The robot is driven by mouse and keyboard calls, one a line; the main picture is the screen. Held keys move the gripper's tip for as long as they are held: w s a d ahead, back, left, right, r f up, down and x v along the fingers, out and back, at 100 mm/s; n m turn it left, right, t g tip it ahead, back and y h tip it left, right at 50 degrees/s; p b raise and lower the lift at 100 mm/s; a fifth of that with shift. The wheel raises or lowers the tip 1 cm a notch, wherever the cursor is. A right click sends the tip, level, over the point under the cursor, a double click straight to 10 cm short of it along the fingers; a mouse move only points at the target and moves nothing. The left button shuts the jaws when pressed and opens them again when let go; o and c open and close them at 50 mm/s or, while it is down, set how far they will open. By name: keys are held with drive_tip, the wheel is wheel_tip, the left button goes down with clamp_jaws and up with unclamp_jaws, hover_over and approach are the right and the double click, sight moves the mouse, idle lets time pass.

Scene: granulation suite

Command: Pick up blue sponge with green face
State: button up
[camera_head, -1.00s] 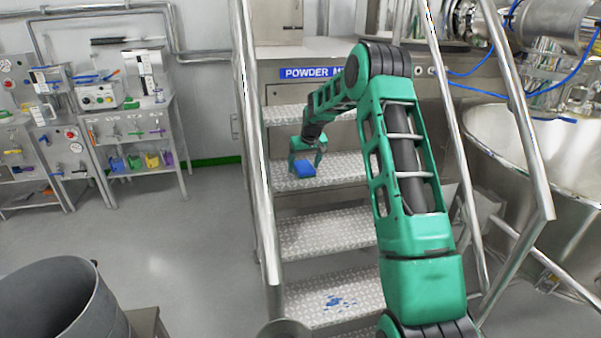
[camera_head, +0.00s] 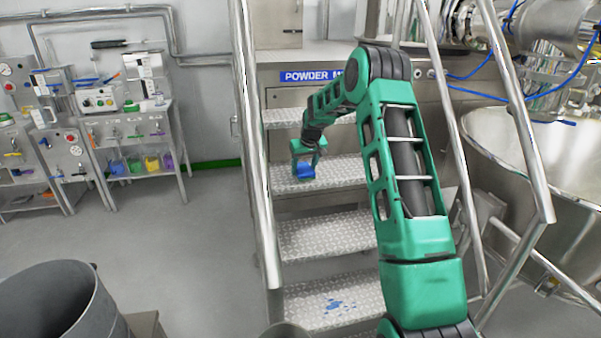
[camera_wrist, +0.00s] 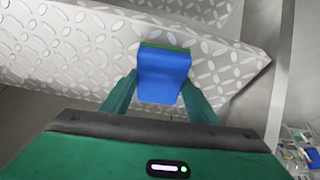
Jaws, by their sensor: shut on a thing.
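The blue sponge (camera_head: 306,171) is at a metal stair tread in the head view, partly hidden by my gripper (camera_head: 307,160). In the wrist view the sponge (camera_wrist: 164,75) shows its broad blue side, with a thin green face along its top edge. My gripper (camera_wrist: 157,98) is shut on the sponge, with one green finger on each side of it. Whether the sponge still touches the tread (camera_head: 345,170) cannot be told.
Metal handrails (camera_head: 252,150) flank the stairs. Blue spots (camera_head: 337,306) mark a lower tread. A large steel vessel (camera_head: 520,170) stands right, a grey drum (camera_head: 55,305) at lower left. A bench with coloured bins (camera_head: 140,130) stands at the back left; the floor between is clear.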

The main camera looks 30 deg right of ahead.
sight(302, 166)
wheel_tip(302, 166, up, 4)
drive_tip(key=shift+f, duration=0.1)
drive_tip(key=s+a+r, duration=0.5)
drive_tip(key=a+r, duration=0.2)
drive_tip(key=a, duration=0.3)
drive_tip(key=shift+s, duration=0.4)
drive_tip(key=shift+r, duration=0.1)
drive_tip(key=shift+o, duration=0.9)
drive_tip(key=shift+s+a, duration=0.1)
drive_tip(key=shift+c, duration=0.5)
